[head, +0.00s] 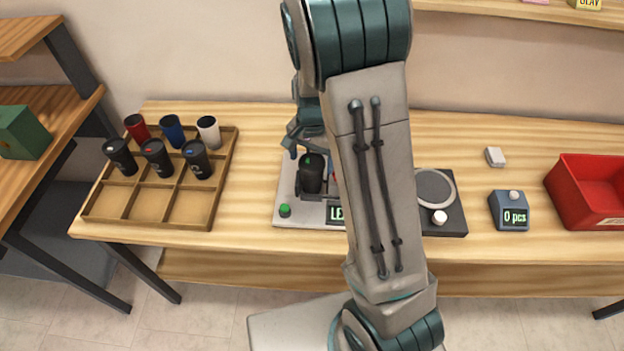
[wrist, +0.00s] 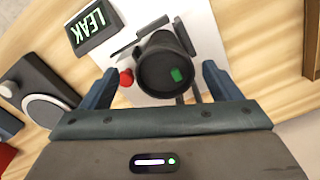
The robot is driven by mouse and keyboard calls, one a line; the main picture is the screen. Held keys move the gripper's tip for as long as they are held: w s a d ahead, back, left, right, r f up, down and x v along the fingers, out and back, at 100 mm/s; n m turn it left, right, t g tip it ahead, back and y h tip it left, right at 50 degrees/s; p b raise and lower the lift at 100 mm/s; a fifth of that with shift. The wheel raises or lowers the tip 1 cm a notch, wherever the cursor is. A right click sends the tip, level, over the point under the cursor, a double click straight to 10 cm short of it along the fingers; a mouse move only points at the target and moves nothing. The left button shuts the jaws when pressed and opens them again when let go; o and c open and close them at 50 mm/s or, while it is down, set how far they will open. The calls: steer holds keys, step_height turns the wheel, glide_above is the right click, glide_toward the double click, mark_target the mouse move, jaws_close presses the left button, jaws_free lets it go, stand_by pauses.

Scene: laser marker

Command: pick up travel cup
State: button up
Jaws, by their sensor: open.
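A black travel cup (head: 311,178) with a green mark on its lid stands in a light grey station (head: 284,222) on the table. In the wrist view the cup (wrist: 166,68) is seen from above, in front of a holder. My gripper (wrist: 162,80) is open, with its two blue-grey fingers on either side of the cup's lid, apart from it. In the head view my gripper is above the cup and partly hidden by my arm. Several other cups stand in a wooden tray (head: 205,212): a red (head: 137,128), a blue (head: 172,131), a white (head: 209,132) and black ones (head: 197,159).
A display reading LEAK (wrist: 90,27) and a red button (wrist: 126,77) are on the station. A dark device with a round plate (head: 435,188), a counter reading 0 pcs (head: 510,210) and a red bin (head: 580,190) stand right. The tray's front compartments are empty.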

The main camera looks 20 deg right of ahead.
mark_target(311, 166)
steer(key=shift+w+f+p, duration=0.15)
steer(key=shift+f+p, duration=0.15)
steer(key=shift+f, duration=1.05)
steer(key=shift+w+f+p, duration=0.15)
steer(key=shift+f+p, duration=0.15)
steer(key=shift+f, duration=1)
steer(key=c, duration=0.7)
